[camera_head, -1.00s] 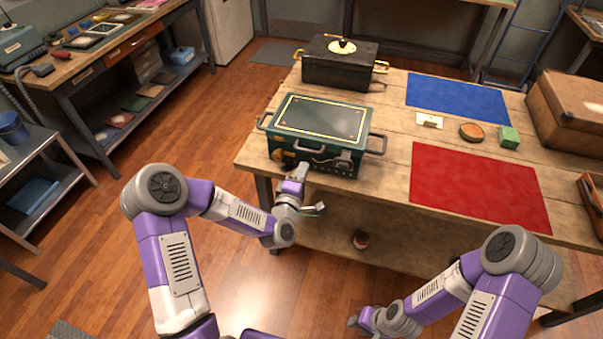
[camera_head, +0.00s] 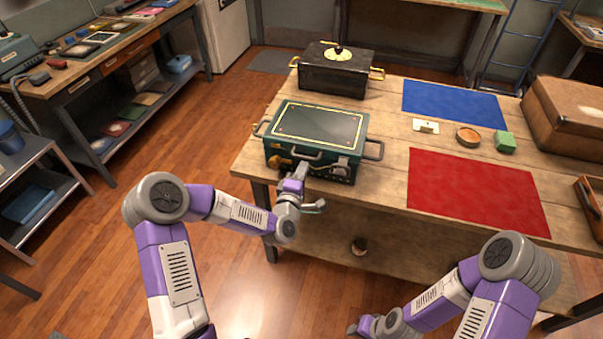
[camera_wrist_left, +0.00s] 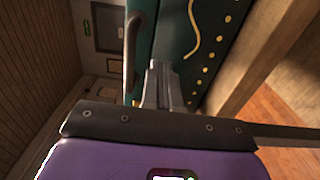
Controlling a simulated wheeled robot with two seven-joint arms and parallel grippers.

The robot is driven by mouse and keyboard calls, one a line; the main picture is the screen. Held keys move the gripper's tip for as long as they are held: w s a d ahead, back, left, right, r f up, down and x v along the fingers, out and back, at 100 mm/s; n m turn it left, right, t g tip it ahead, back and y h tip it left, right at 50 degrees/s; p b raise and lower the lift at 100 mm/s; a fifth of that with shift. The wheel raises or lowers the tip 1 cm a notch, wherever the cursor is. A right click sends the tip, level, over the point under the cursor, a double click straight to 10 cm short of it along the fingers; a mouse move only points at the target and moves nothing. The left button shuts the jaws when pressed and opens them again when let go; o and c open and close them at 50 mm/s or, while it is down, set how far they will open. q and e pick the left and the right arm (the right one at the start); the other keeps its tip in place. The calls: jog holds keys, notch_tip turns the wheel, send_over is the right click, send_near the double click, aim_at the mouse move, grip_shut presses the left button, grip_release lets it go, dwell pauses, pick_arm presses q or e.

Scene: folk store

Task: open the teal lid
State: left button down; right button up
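The teal box (camera_head: 340,170) stands on the left end of the wooden table, and its teal lid (camera_head: 320,127) lies flat and closed on top, with a yellow border line. A grey handle (camera_head: 300,152) is on its front. My left gripper (camera_head: 302,171) is low in front of that face, its fingers pointing at the box. In the left wrist view the fingers (camera_wrist_left: 163,85) look close together beside the teal face and a grey handle (camera_wrist_left: 131,60); nothing shows between them. Contact cannot be told. My right gripper (camera_head: 358,327) is low at the bottom, clear of the table, its fingers unclear.
A black box (camera_head: 330,80) with gold handles stands behind the teal box. A blue mat (camera_head: 455,100), a red mat (camera_head: 475,190), a green block (camera_head: 505,142), a round dish (camera_head: 468,136) and a brown case (camera_head: 565,120) are to the right.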

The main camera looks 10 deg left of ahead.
aim_at(308, 151)
pick_arm(q)
jog(key=shift+w+b, duration=0.35)
jog(key=shift+w, duration=1.05)
jog(key=shift+s, duration=0.35)
jog(key=shift+r, duration=0.1)
jog(key=shift+r+p, duration=0.55)
jog(key=shift+r, duration=0.65)
jog(key=shift+w+r+p, duration=0.1)
jog(key=shift+r+p, duration=0.65)
jog(key=shift+r, duration=0.65)
